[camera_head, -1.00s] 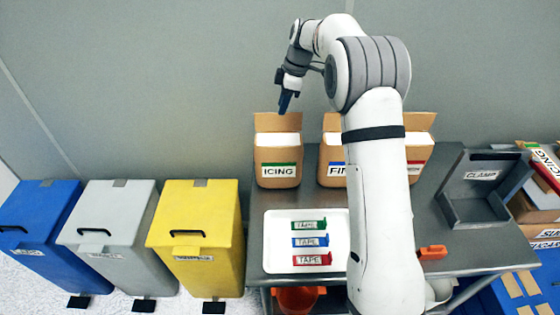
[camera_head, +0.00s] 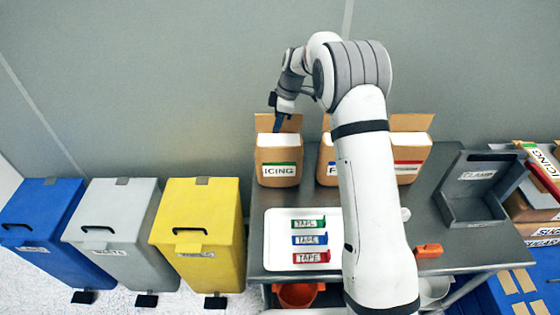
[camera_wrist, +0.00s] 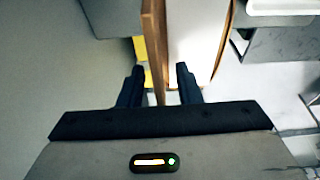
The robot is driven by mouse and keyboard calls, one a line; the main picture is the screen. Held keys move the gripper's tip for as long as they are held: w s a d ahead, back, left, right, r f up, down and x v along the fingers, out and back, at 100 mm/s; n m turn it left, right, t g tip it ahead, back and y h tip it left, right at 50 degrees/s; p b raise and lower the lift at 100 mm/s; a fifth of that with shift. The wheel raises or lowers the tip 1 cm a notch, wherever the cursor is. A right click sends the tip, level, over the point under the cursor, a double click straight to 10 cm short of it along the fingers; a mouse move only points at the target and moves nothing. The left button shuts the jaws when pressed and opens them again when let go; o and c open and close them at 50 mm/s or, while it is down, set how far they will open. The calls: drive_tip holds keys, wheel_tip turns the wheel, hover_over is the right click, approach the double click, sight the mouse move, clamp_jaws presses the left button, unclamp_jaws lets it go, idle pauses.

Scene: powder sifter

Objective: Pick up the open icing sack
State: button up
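The open icing sack (camera_head: 279,172) is a brown paper sack with a green-edged ICING label, standing upright at the back left of the steel table (camera_head: 440,200). White shows in its open top, and a brown flap rises at its back. My gripper (camera_head: 279,126) points down at that flap. In the wrist view, my gripper (camera_wrist: 160,72) is open, and the sack's brown flap (camera_wrist: 153,40) stands between its two dark fingers, with a gap on each side. The white top of the sack (camera_wrist: 195,40) lies to the right.
Two more brown sacks stand right of it, one with a red-edged label (camera_head: 408,168), partly behind my arm. A white tray (camera_head: 274,255) holds green, blue and red tape pieces. The grey clamp holder (camera_head: 462,210) is at right. Blue, grey and yellow bins (camera_head: 197,235) stand left.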

drive_tip(key=shift+f+b, duration=0.2)
drive_tip(key=shift+b, duration=0.15)
drive_tip(key=shift+c, duration=0.3)
clamp_jaws()
idle(1.3)
drive_tip(key=shift+w+r, duration=0.1)
